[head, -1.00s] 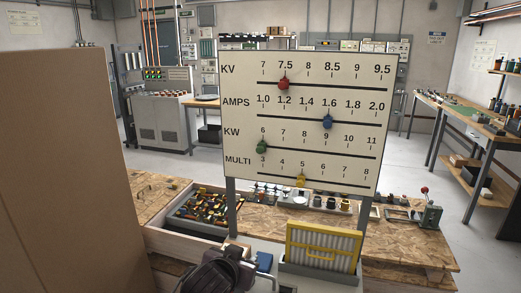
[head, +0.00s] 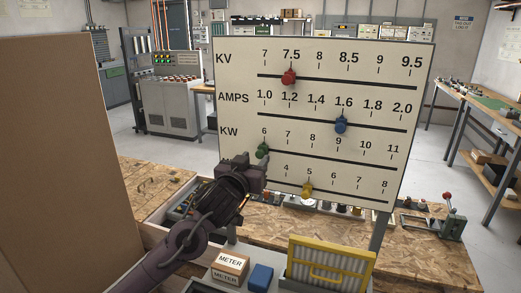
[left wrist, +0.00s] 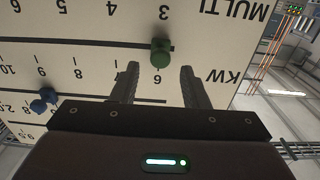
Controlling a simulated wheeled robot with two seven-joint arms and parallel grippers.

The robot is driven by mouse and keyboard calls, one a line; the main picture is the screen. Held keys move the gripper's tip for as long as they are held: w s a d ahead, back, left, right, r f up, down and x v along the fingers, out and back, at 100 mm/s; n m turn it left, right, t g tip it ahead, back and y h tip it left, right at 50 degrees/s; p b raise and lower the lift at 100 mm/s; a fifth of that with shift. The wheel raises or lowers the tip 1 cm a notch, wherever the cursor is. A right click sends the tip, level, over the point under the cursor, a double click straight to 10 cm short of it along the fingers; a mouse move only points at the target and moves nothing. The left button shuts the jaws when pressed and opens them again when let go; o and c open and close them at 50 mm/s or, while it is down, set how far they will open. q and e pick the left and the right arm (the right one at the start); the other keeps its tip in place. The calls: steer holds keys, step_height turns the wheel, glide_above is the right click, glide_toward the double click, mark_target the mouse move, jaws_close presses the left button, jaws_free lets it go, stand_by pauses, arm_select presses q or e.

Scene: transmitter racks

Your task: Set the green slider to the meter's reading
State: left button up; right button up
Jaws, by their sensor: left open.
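A white board (head: 330,60) carries slider rows KV, AMPS, KW and MULTI. The green slider (head: 262,150) is on the KW row at its left end, by the 6. It also shows in the left wrist view (left wrist: 161,53), upside down. My left gripper (head: 262,168) is raised at the board just below the green slider. In the left wrist view its open fingers (left wrist: 158,85) point at the slider, one on each side, with space between them and it. No meter dial is seen; a box marked METER (head: 229,265) stands below. My right gripper is not in view.
The red slider (head: 289,77) is near 7.5, the blue slider (head: 341,124) near 1.6 and the yellow slider (head: 307,190) just short of 5. A yellow-framed filter (head: 327,265) stands below the board. A brown panel (head: 65,160) fills the left side.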

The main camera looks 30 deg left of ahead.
mark_target(260, 155)
arm_select(q)
steer(key=x, duration=0.3)
steer(key=shift+p, duration=0.35)
steer(key=shift+x, duration=0.9)
steer(key=shift+f, duration=0.1)
jaws_close()
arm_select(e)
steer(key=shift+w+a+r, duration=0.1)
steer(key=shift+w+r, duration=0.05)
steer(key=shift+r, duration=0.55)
arm_select(q)
steer(key=shift+d+f, duration=0.1)
